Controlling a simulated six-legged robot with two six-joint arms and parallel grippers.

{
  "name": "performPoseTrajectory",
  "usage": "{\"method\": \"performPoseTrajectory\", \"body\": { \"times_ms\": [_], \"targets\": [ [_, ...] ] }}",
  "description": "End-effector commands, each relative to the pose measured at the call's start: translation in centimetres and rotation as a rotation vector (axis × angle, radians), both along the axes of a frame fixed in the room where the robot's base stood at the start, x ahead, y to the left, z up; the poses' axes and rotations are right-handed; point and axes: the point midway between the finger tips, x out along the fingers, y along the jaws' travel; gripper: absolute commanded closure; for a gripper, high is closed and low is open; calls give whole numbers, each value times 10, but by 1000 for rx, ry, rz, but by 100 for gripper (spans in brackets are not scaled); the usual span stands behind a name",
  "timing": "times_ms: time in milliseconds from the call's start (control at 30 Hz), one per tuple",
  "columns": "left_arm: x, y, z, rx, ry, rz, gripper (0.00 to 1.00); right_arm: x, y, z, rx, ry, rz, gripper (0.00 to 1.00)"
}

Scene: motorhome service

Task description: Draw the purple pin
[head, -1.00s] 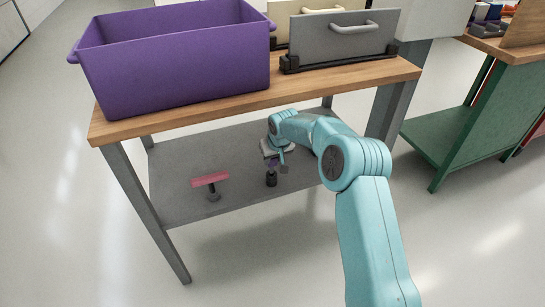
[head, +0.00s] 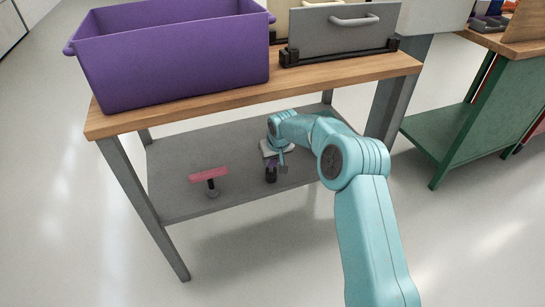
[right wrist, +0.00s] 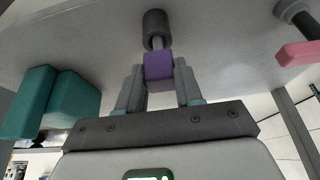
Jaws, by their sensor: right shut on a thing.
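The purple pin (right wrist: 158,68) has a block-shaped purple head and a short grey shaft that runs to a dark round socket (right wrist: 155,28) on the grey shelf. My right gripper (right wrist: 160,88) is shut on the purple head, one finger on each side. In the head view, my right gripper (head: 273,157) is over the lower shelf, and only a little of the purple shows beneath it, above the dark socket (head: 271,175). How deep the shaft sits in the socket cannot be seen. My left gripper is not in view.
A pink T-shaped pin (head: 208,174) stands left on the lower shelf (head: 180,145). Teal blocks (right wrist: 70,98) are beside my gripper in the wrist view. The wooden tabletop (head: 230,100) overhangs the shelf and carries a purple bin (head: 180,65) and a grey panel (head: 345,32).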

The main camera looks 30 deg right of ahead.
Motion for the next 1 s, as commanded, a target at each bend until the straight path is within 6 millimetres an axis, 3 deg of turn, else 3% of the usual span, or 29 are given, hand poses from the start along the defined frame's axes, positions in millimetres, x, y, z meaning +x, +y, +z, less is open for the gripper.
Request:
{"method": "performPoseTrajectory", "body": {
  "times_ms": [900, 933, 1000],
  "targets": [
    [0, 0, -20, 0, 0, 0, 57, 0, 0, -29, 0, -1, 0, 100],
    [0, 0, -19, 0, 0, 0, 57, 0, 0, -28, 0, -1, 0, 58],
    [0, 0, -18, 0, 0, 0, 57, 0, 0, -27, 0, -1, 0, 36]
  ]
}}
